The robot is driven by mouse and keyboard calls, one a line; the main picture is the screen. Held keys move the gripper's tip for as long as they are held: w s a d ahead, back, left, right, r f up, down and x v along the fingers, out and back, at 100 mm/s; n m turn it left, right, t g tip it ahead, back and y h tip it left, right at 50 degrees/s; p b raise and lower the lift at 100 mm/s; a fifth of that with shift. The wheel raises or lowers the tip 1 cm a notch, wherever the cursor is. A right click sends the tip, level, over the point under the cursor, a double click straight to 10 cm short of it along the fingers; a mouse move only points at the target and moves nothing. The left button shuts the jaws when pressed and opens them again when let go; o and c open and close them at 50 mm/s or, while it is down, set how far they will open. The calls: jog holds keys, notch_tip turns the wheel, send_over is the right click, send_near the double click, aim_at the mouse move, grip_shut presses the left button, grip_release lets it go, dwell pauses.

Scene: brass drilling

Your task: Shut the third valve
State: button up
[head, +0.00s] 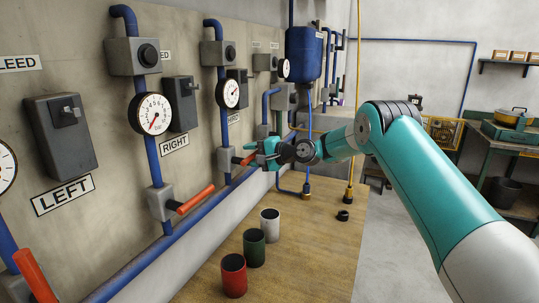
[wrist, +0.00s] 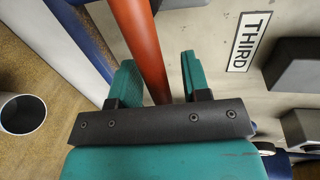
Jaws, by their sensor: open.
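The third valve is a grey block (head: 226,160) on a blue vertical pipe, with an orange-red lever (head: 247,158) sticking out to the right. In the wrist view the lever (wrist: 143,38) runs down between my fingers. The THIRD label (wrist: 249,42) is on the wall to its right. My gripper (head: 262,152) is at the lever's outer end. It is open, with one teal finger on each side of the lever. I cannot tell whether either finger touches it. The lever's end is hidden by my gripper.
The RIGHT valve's orange lever (head: 195,200) sticks out to the left of my gripper. Another orange lever (head: 35,275) is at the lower left. Red (head: 233,276), green (head: 254,247) and white (head: 270,223) cups stand on the wooden bench (head: 315,255) below.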

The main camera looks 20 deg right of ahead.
jog(key=b+v, duration=0.6)
jog(key=v, duration=1.1)
jog(key=s+a+n+g+h, duration=0.1)
jog(key=s+a+n+g, duration=0.25)
jog(key=s+a, duration=0.45)
jog(key=s+a+n+g+h, duration=0.1)
jog(key=s+a+n+g, duration=0.3)
jog(key=a, duration=0.6)
jog(key=s+f+n+g+h, duration=0.1)
jog(key=s+n, duration=0.2)
jog(key=s, duration=0.6)
jog(key=s+a+f+n+g+h, duration=0.1)
jog(key=s+f+n+h, duration=0.1)
jog(key=s, duration=0.7)
jog(key=s+f+n+g+h, duration=0.1)
jog(key=s+n, duration=0.3)
jog(key=s, duration=0.6)
jog(key=shift+a+f+g+h, duration=0.2)
jog(key=shift+a+g+h, duration=0.2)
jog(key=shift+h, duration=0.1)
jog(key=shift+w, duration=0.1)
